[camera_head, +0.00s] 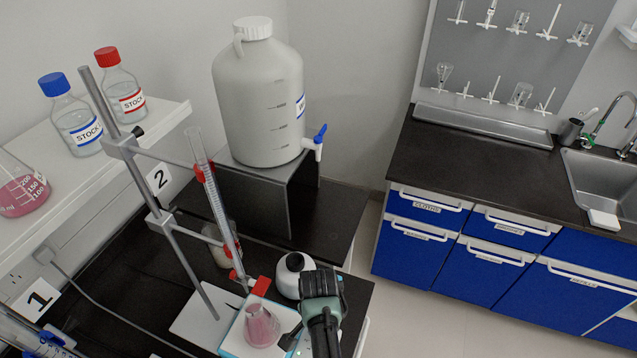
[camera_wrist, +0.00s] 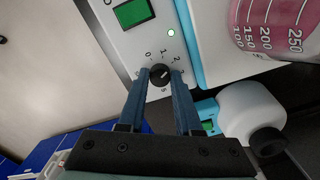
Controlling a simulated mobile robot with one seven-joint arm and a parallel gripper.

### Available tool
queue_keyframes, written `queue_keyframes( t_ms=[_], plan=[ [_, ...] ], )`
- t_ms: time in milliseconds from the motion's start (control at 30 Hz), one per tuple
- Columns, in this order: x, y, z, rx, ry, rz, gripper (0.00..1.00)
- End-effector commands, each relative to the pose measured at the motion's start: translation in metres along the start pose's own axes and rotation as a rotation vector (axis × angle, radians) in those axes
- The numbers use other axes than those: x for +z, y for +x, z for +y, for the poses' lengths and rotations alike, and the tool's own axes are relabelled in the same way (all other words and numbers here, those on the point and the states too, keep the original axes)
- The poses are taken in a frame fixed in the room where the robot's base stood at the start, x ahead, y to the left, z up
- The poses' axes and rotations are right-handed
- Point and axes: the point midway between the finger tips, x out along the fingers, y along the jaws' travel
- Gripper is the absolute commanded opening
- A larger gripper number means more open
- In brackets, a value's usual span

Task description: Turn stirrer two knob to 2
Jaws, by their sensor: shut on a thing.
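The stirrer two knob (camera_wrist: 160,75) is a small black dial on the stirrer's pale front panel (camera_wrist: 148,38), with printed numbers around it. Its light mark is too small for me to read its exact setting. In the wrist view my gripper (camera_wrist: 160,82) has one blue finger on each side of the knob and is shut on it. In the head view my gripper (camera_head: 292,338) reaches the front of the stirrer, and the knob is hidden there. A flask of pink liquid (camera_head: 261,328) stands on the stirrer (camera_head: 232,338).
A clamp stand (camera_head: 188,262) holds a burette (camera_head: 215,195) above the flask. A large white carboy (camera_head: 258,100) stands on a black stand behind. The stirrer's green display (camera_wrist: 133,12) shows beside a lit indicator (camera_wrist: 170,32).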

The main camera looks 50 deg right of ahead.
Motion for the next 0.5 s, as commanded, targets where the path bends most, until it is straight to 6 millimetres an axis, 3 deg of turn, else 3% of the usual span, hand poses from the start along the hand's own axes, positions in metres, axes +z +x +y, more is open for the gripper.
queue_keyframes(
  t_ms=[500],
  plan=[
    [-0.0015, -0.0015, -0.0012, -0.003, 0.148, 0.004, 0.00]
  ],
)
